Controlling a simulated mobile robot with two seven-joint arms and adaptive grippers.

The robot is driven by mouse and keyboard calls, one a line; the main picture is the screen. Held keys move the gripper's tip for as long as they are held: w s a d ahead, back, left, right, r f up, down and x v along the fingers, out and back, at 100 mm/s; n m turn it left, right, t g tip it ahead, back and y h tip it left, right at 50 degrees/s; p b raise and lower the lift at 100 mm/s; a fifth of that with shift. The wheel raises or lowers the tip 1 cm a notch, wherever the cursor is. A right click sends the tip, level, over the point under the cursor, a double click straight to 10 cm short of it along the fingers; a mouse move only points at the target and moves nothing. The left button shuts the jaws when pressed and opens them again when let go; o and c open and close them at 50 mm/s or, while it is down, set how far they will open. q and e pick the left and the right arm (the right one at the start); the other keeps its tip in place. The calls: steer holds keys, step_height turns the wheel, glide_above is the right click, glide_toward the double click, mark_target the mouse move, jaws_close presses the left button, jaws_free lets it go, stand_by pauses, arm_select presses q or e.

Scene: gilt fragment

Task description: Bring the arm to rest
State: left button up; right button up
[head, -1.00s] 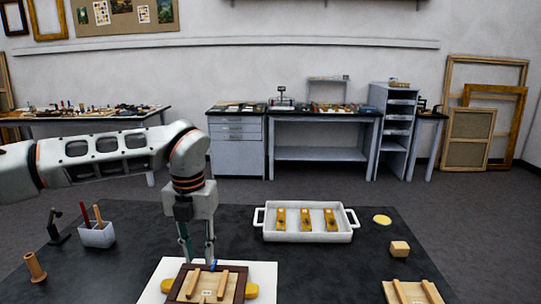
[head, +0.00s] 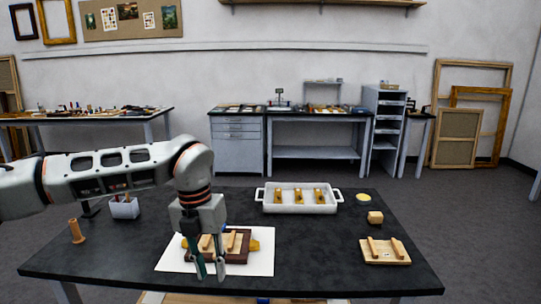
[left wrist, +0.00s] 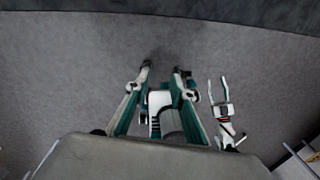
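My left arm comes in from the left in the head view. Its gripper (head: 210,270) points down, with the two fingers apart and nothing between them. It hangs near the front of the table, overlapping a dark wooden frame piece (head: 240,248) in the picture. In the left wrist view the fingers of the left gripper (left wrist: 164,72) stand apart over bare grey floor. A small pale two-pronged part (left wrist: 222,108), perhaps my right gripper, shows there too, too small to read its state. My right arm does not show in the head view.
The dark table (head: 310,245) holds a white sheet (head: 262,262) under the frame piece, a white tray (head: 270,208) with gilt pieces, a wooden block (head: 375,217), a pegged board (head: 385,259), a yellow disc (head: 363,197) and a tool cup (head: 125,209). The table's middle right is clear.

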arm_select(q)
steer(key=s+d+f+m+g+h, duration=0.1)
steer(key=s+d+f+g+h, duration=0.25)
steer(key=s+d, duration=0.45)
steer(key=s+d+f+m+g+h, duration=0.2)
steer(key=s+d+h, duration=0.3)
steer(key=d, duration=0.7)
steer(key=s+d+r+n+t+h, duration=0.2)
steer(key=d+r+n+h, duration=0.5)
steer(key=h, duration=0.3)
steer(key=w+a+f+n+t, duration=0.1)
steer(key=w+a+n+t, duration=0.6)
steer(key=n+t, duration=0.6)
steer(key=w+a+f+n+t+y, duration=0.4)
steer(key=a+f+n+t+y, duration=0.4)
steer(key=f, duration=0.4)
steer(key=s+a+f+n+g+y, duration=0.2)
steer(key=s+a+f, duration=0.3)
steer(key=f, duration=0.3)
steer(key=s+a+f+n+g+y, duration=0.2)
steer(key=s+a+f+n+y, duration=0.1)
steer(key=s+a+f, duration=0.2)
steer(key=s+a+f+n+g+y, duration=0.2)
steer(key=s+a+f, duration=0.3)
steer(key=a+f, duration=0.3)
step_height(320, 180, down, 3)
steer(key=shift+s+a+f+n+y, duration=0.15)
steer(key=shift+s+a+n+y, duration=0.2)
steer(key=shift+n+y, duration=0.5)
